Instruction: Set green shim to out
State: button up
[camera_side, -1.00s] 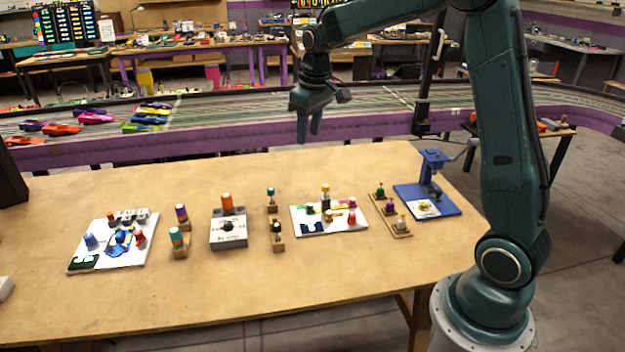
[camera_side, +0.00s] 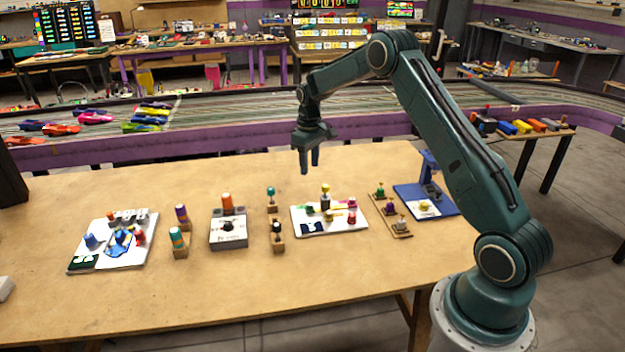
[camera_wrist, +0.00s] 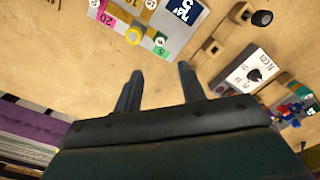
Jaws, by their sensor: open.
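My gripper (camera_side: 309,168) is open and empty, fingers pointing down above the table. In the wrist view its two fingers (camera_wrist: 161,72) are spread apart over bare wood. No label here confirms which green piece is the shim.
A blue press-like stand (camera_side: 447,208) is right of the strip. Left of the white board are small blocks with a teal knob (camera_side: 271,190) and a black knob (camera_side: 277,226), a grey box (camera_side: 228,240) and another white board (camera_side: 78,266). The front table area is clear.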

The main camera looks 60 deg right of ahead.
aim_at(309, 204)
jog(key=shift+f, duration=0.15)
notch_tip(309, 204, down, 14)
jog(key=shift+r, duration=0.25)
dwell(0.5)
grip_shut()
